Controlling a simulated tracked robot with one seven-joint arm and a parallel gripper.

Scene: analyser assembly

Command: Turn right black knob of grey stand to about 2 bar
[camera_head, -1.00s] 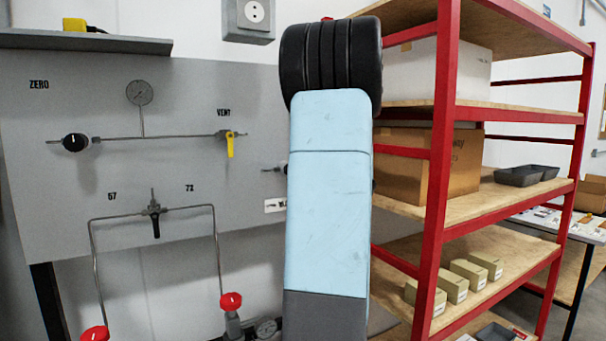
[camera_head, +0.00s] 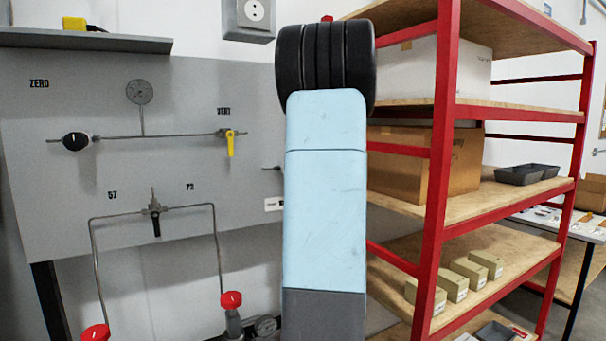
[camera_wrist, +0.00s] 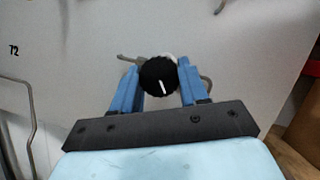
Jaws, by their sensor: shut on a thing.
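In the wrist view, a round black knob (camera_wrist: 158,77) with a white pointer line sits between the two blue fingers of my gripper (camera_wrist: 157,86). The fingers are shut on its left and right sides. The pointer line runs nearly up and down, tilted slightly. Thin metal pipe shows behind the knob. In the head view, my arm hides this knob and my gripper. The grey stand (camera_head: 60,220) fills the left of the head view. Another black knob (camera_head: 75,141) is on its left, below the ZERO label. No scale around the gripped knob is readable.
The stand carries a round gauge (camera_head: 139,92), a yellow valve handle (camera_head: 231,145), a small black handle (camera_head: 156,225) and red knobs (camera_head: 231,300). A red-framed shelf (camera_head: 432,200) with boxes stands close to the right of my arm.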

